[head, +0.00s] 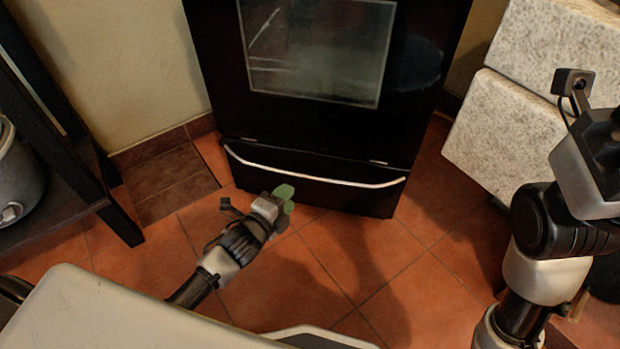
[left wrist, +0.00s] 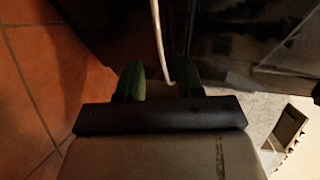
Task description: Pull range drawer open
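The black range (head: 420,80) stands at the back centre with a glass oven window. Its drawer (head: 340,198) is the low black front panel, which looks closed. A pale curved bar handle (head: 315,178) runs across its top. My left gripper (head: 286,198) is low in front of the drawer, just below the handle's left half. In the left wrist view its two green fingers (left wrist: 160,82) are apart, and the handle (left wrist: 157,35) runs down between them in the picture. I cannot tell whether they touch it. My right arm is at the right, its fingertips out of frame.
A dark shelf with a grey pot (head: 18,178) stands at the left. Pale speckled blocks (head: 505,135) stand right of the range. The tiled floor (head: 370,250) before the drawer is clear apart from my left arm.

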